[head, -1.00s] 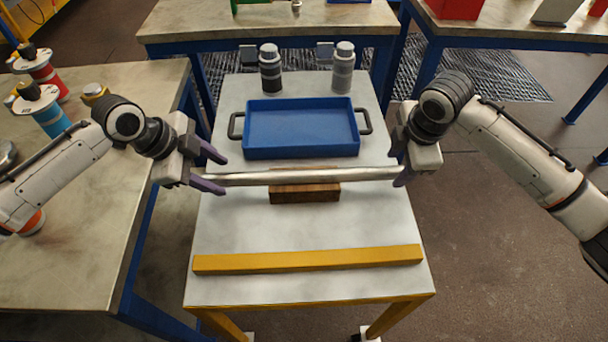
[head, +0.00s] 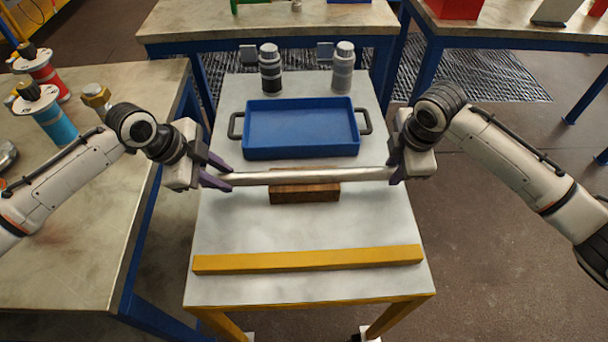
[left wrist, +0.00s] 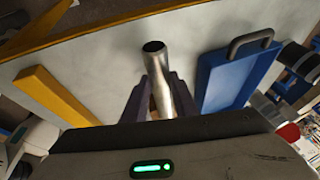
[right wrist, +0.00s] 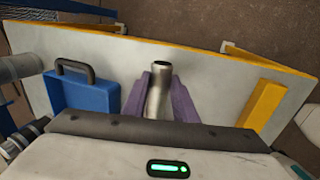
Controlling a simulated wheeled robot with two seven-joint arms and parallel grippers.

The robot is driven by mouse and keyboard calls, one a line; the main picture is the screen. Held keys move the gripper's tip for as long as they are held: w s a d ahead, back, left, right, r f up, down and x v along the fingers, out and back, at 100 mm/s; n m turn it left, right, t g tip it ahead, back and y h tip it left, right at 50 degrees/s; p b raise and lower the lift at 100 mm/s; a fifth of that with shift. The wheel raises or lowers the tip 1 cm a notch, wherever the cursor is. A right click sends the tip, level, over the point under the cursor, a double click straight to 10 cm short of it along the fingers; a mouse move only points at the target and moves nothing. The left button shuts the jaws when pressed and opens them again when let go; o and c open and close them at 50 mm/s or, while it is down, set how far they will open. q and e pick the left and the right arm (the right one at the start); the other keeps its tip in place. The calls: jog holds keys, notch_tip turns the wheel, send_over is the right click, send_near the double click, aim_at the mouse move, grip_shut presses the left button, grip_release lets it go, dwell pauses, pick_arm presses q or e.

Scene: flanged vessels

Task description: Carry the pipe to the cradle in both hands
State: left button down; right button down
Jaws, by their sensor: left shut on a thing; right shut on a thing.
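The pipe (head: 300,176) is a silver metal tube lying crosswise over a brown wooden block (head: 305,193). I cannot tell whether it touches the block. My left gripper (head: 223,174) is shut on the pipe's left end, and my right gripper (head: 394,171) is shut on its right end. The pipe shows between the purple fingers in the left wrist view (left wrist: 163,82) and the right wrist view (right wrist: 160,92). The pipe looks about level. I cannot tell which thing in view is the cradle.
A blue tray (head: 300,150) with black handles sits just behind the pipe on the pale table (head: 320,228). Two lidded jars (head: 271,75) (head: 343,75) stand behind it. A yellow bar (head: 308,261) lies along the front. A side table (head: 75,255) stands left.

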pick_arm(q)
jog(key=shift+r, duration=0.25)
pick_arm(e)
jog(key=shift+r, duration=0.25)
